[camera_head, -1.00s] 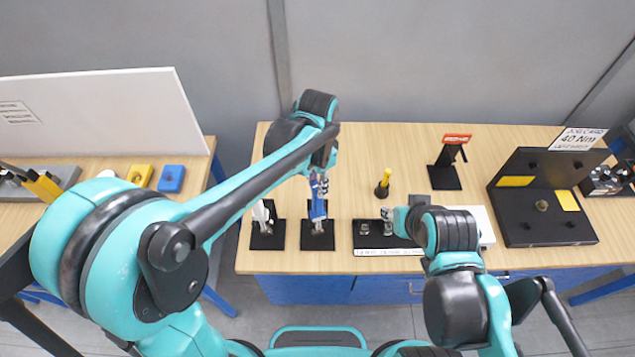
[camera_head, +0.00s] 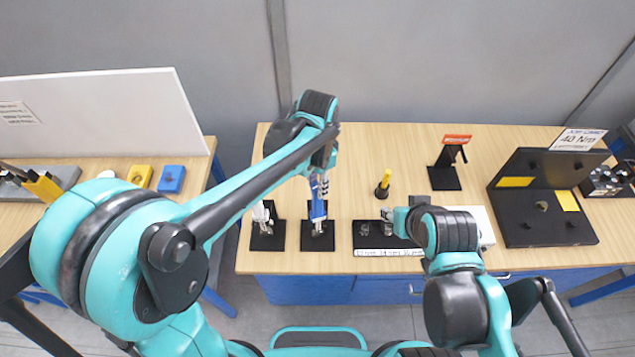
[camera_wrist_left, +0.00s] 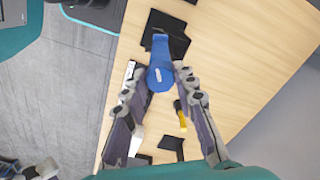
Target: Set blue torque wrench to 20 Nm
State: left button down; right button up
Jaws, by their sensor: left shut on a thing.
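The blue torque wrench (camera_head: 318,210) stands upright in a black stand (camera_head: 309,242) near the table's front edge. My left gripper (camera_head: 320,186) is shut on its upper part from above. In the left wrist view the blue wrench (camera_wrist_left: 160,76) lies between the two fingers of the left gripper (camera_wrist_left: 163,98). Any scale or setting marks on it are too small to read. My right gripper (camera_head: 387,214) hangs at the black socket tray (camera_head: 358,243); its fingers are small and partly hidden by the arm.
A white wrench (camera_head: 262,214) stands in another stand just left. A yellow-and-black tool (camera_head: 384,184) stands behind the tray. The table's back middle is clear.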

pick_arm(q)
jog(key=c, duration=1.2)
grip_release()
notch_tip(320, 180, up, 12)
jog(key=shift+r, duration=0.1)
